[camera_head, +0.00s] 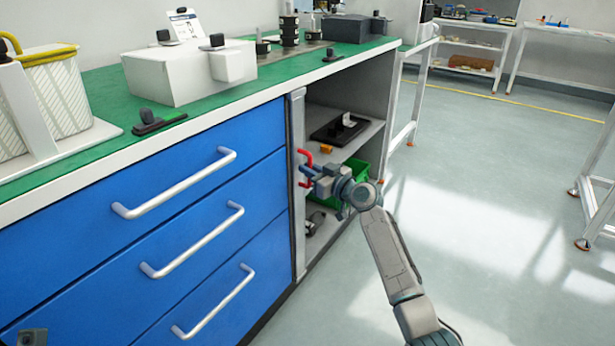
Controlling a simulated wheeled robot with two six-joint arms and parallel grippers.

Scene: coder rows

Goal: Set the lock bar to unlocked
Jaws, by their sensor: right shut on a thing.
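The lock bar (298,200) is a grey upright strip at the right edge of the blue drawer front. A red handle (304,155) sticks out from it at about mid height. My right gripper (308,174) is at this handle and shut on it, with red showing above and below the fingers. The gripper hides the handle's middle. At the bottom left corner a small grey piece (33,337) shows, probably part of my left gripper; its fingers cannot be made out.
Blue drawers (150,235) with silver handles fill the left. An open shelf bay right of the bar holds a black tray (334,130) and a green bin (354,172). A white box (165,77) stands on the green worktop.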

